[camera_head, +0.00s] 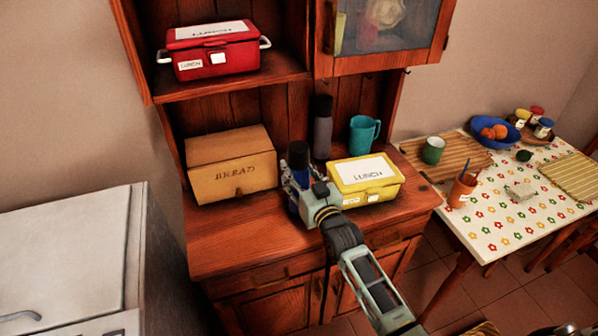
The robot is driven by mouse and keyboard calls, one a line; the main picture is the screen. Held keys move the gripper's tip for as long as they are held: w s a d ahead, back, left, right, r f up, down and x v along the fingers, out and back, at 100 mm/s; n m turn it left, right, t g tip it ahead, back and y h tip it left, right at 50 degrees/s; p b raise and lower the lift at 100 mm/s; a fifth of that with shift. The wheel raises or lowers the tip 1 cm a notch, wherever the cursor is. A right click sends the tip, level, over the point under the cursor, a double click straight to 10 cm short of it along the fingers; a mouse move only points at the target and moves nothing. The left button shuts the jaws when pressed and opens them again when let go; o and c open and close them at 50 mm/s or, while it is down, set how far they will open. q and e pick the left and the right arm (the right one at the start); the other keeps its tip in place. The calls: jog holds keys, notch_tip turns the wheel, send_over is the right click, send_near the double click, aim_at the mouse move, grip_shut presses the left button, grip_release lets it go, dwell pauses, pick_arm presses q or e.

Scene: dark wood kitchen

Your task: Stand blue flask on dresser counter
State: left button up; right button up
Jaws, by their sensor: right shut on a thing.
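The blue flask (301,179) with a black cap is upright over the dresser counter (237,240), between the bread box and the yellow lunch box. My right gripper (298,188) is shut on the flask's body, and its arm comes in from the lower right. The gripper hides much of the flask's lower part. I cannot tell whether its base touches the counter. My left gripper is out of view.
On the counter stand a wooden bread box (231,164), a dark grey flask (322,132), a teal mug (364,134) and a yellow lunch box (364,181). A red lunch box (213,50) sits on the shelf above. The counter's front left is clear.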

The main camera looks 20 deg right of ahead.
jog(key=shift+r, duration=0.15)
jog(key=o, duration=1.1)
jog(key=shift+f, duration=0.25)
jog(key=o, duration=0.5)
jog(key=shift+r, duration=0.25)
jog(key=shift+s+f, duration=0.2)
jog(key=shift+s, duration=0.2)
jog(key=s+d+b, duration=0.1)
jog(key=s+b, duration=0.1)
jog(key=s, duration=0.9)
jog(key=shift+d, duration=0.2)
jog(key=shift+s, duration=0.1)
